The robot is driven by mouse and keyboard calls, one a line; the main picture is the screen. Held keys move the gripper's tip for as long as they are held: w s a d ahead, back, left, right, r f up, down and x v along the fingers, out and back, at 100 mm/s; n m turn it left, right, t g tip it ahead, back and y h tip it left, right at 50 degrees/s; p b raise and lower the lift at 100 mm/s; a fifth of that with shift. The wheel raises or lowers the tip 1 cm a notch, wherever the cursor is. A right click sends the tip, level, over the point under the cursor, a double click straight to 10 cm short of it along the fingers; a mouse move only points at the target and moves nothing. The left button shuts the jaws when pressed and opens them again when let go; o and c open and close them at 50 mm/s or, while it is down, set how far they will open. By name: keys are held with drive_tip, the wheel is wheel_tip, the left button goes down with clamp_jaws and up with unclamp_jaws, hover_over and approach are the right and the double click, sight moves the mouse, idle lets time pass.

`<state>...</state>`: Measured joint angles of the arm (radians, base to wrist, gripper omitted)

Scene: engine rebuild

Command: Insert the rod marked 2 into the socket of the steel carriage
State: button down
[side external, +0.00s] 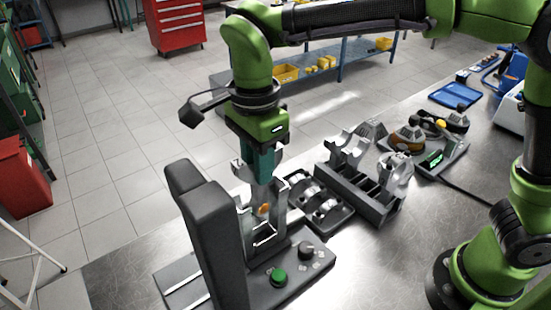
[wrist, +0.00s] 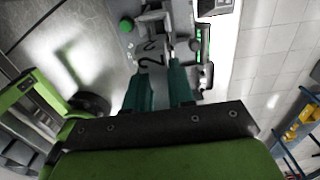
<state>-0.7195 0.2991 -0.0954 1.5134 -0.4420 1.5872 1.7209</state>
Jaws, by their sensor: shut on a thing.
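My gripper (side external: 262,176) points straight down beside the grey column of the machine at the front. Its teal fingers are shut on a steel rod (side external: 239,171), whose pale metal shows around the fingertips. The rod sits low, at the top of the steel carriage (side external: 283,196), between its upright walls. An orange part (side external: 264,209) shows inside the carriage below the fingers. The socket is hidden, and I cannot tell how far the rod is in. The wrist view shows the fingers (wrist: 160,70) above the machine.
The tall grey column (side external: 211,240) stands close to the left of my gripper. A green button (side external: 278,276) and a knob (side external: 306,250) are on the machine's base. A tray of bearing caps (side external: 322,207) and a rack (side external: 374,207) with other rods stand to the right.

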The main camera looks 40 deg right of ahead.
drive_tip(key=shift+r, duration=2.15)
drive_tip(key=shift+f, duration=3.75)
drive_tip(key=shift+f, duration=0.9)
drive_tip(key=shift+c, duration=2.4)
unclamp_jaws()
drive_tip(key=shift+f, duration=0.1)
